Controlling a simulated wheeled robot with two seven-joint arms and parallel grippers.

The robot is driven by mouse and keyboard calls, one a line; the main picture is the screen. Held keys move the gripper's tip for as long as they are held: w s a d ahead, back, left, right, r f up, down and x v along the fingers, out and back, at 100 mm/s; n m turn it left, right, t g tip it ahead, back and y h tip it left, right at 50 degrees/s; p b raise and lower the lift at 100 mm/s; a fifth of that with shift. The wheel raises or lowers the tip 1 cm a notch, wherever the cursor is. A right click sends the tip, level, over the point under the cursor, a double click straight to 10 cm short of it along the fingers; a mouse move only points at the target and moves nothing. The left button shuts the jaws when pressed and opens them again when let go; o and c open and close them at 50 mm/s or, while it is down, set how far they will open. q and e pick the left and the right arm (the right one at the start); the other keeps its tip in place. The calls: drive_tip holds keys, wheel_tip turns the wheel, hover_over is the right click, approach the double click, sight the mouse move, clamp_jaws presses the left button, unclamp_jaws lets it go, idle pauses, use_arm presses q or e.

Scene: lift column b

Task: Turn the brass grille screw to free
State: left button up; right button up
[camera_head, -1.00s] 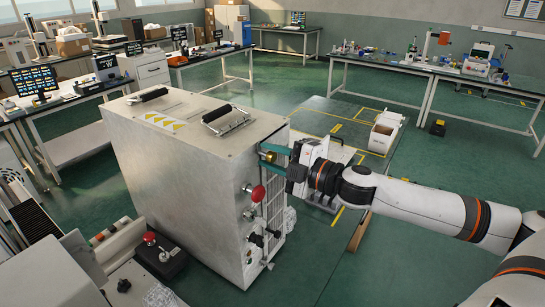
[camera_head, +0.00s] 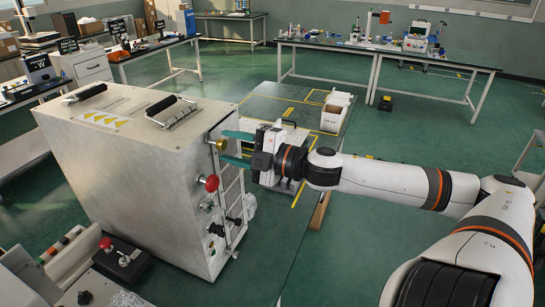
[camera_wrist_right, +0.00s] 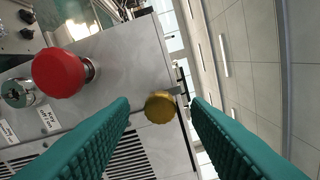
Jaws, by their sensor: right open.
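The brass grille screw (camera_head: 221,145) is a round knob near the top right corner of the metal cabinet's front. It also shows in the right wrist view (camera_wrist_right: 160,107), just beyond and between the fingertips. My right gripper (camera_head: 233,147) is open, with teal fingers pointing at the screw from the right. In the right wrist view its two fingers (camera_wrist_right: 160,122) stand apart on either side of the screw, with gaps visible. The slotted grille (camera_head: 231,200) is below the screw on the cabinet front. My left gripper is out of view.
The metal cabinet (camera_head: 130,180) carries black handles on top. A red mushroom button (camera_head: 212,183) sticks out beside the screw; it is large in the right wrist view (camera_wrist_right: 59,73).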

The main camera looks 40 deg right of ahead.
drive_tip(key=shift+p+v, duration=0.5)
drive_tip(key=shift+v, duration=0.3)
drive_tip(key=p+v, duration=0.2)
drive_tip(key=v, duration=0.5)
drive_tip(key=shift+s, duration=0.2)
drive_tip(key=shift+d, duration=0.15)
